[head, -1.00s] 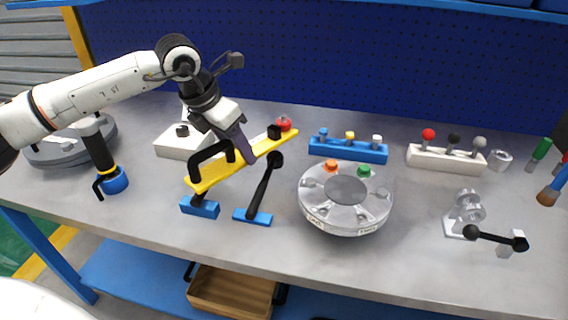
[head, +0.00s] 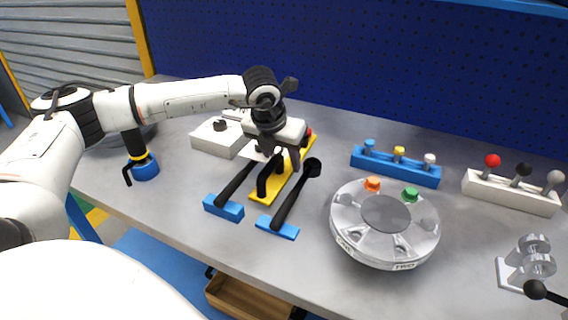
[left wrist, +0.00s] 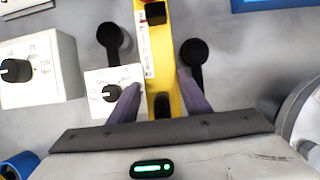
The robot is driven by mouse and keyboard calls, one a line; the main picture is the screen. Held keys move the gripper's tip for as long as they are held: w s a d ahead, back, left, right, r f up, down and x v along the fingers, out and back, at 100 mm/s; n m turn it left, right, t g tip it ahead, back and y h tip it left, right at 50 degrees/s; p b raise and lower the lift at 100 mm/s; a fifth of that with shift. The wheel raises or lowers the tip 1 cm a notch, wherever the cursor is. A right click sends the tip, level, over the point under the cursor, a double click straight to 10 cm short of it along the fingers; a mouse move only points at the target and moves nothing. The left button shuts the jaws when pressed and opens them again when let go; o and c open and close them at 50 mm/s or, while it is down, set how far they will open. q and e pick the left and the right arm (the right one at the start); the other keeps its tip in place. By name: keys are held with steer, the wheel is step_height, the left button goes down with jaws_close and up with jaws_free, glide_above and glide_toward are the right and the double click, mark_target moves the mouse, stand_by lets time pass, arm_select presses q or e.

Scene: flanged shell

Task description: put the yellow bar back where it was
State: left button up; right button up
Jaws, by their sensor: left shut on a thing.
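The yellow bar (head: 262,196) has a black handle and lies lengthwise between two black levers on blue bases, the left lever (head: 235,180) and the right lever (head: 292,201). It is at or close above the grey bench; I cannot tell if it touches. My left gripper (head: 276,160) is over the bar, pointing down, and shut on it at its handle, which the fingers partly hide. In the left wrist view the bar (left wrist: 178,60) runs away between the two fingers (left wrist: 160,95), with a lever on each side. My right gripper is out of view.
A round clear-grey dial unit (head: 345,225) stands right of the levers. Behind are a blue block with knobs (head: 395,171) and a white block with knobs (head: 512,193). White dial boxes (head: 212,143) stand behind left. A blue-based black post (head: 145,171) is further left.

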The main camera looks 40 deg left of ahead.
arm_select(q)
steer(key=shift+w+f, duration=0.1)
steer(key=shift+f, duration=0.55)
steer(key=o, duration=1.2)
steer(key=shift+f, duration=0.15)
steer(key=shift+c, duration=0.2)
steer(key=shift+o, duration=0.4)
